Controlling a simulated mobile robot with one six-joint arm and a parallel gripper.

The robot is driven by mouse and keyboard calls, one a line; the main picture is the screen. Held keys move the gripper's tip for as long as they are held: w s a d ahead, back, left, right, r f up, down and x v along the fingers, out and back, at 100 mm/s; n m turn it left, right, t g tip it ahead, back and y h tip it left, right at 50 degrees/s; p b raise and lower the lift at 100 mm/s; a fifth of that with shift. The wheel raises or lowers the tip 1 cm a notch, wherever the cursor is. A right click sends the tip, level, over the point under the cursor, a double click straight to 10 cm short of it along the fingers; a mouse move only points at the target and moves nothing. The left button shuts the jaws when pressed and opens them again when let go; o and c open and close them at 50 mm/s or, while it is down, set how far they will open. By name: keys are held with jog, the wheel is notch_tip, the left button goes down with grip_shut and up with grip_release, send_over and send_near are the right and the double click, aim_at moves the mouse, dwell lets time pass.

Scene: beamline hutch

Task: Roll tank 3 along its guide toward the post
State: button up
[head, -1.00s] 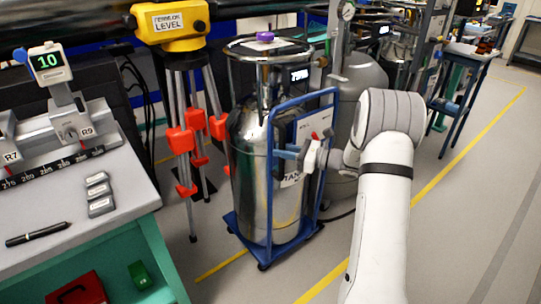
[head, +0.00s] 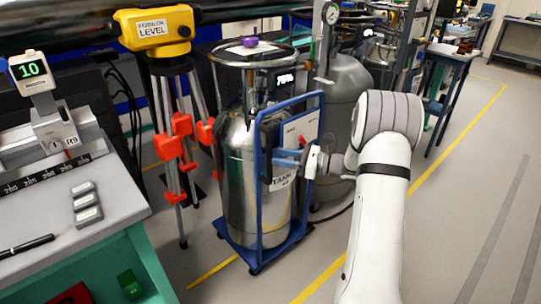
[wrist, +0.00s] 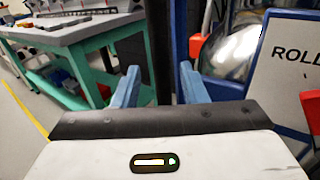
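The tank (head: 238,185) is a shiny steel cylinder upright on a blue wheeled frame (head: 258,200), in the middle of the head view. Its label starts "TANK"; I cannot read the number. My gripper (head: 280,158) is beside the frame's right side, fingers pointing left. In the wrist view, my gripper's blue fingers (wrist: 158,80) stand apart, with a dark upright bar (wrist: 158,45) between them and gaps showing on both sides. A white board reading "ROLL" (wrist: 290,75) and part of a steel tank (wrist: 232,45) are at right. I cannot tell which thing is the post.
A yellow level on a red-clamped tripod (head: 180,125) stands close left of the tank. A bench (head: 100,235) with a green frame is at left. A grey cylinder with a gauge (head: 345,90) stands behind right. Yellow lines (head: 425,180) mark the floor; the right side is clear.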

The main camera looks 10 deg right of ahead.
jog(key=shift+v, duration=1.7)
